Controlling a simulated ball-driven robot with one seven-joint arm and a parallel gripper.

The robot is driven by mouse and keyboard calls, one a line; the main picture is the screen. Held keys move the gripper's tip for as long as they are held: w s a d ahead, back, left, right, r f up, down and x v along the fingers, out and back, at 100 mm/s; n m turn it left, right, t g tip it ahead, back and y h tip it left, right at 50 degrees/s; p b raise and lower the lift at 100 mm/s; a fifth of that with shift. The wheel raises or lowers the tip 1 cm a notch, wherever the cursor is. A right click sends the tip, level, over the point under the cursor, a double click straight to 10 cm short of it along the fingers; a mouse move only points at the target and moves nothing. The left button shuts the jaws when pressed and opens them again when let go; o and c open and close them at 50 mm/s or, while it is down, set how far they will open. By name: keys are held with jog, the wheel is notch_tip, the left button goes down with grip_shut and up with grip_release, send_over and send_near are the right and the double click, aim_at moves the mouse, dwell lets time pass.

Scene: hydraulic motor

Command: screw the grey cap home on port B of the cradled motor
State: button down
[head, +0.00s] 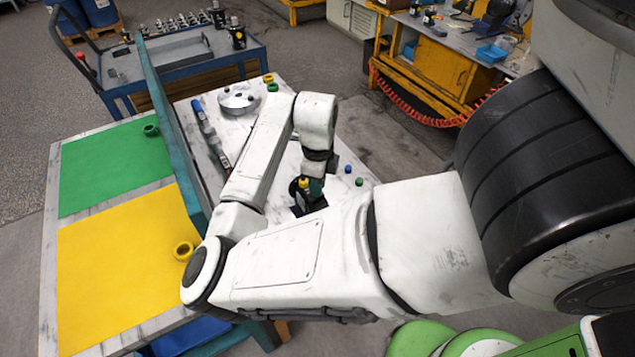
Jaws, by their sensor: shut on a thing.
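The motor (311,203) is a small dark body on the white-topped table, mostly behind my arm. A yellow piece (303,183) shows on its upper left, and a dark green part shows beside it. My gripper (316,172) points down just over the motor, small and partly covered by its own wrist. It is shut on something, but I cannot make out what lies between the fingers. I cannot pick out the grey cap or port B, nor tell whether they touch. The cradle is also hidden or too small to tell.
Small blue (359,181) and green (347,169) pieces lie right of the motor. A round metal dish (239,98) and a blue-handled tool (203,117) lie behind.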

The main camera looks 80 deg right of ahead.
jog(key=shift+f+m+b, duration=0.2)
jog(key=shift+m+b, duration=0.5)
jog(key=shift+m, duration=0.3)
jog(key=m+b, duration=0.1)
jog(key=m, duration=0.1)
jog(key=shift+m, duration=0.4)
jog(key=c, duration=1.2)
grip_release()
jog(key=shift+r, duration=0.15)
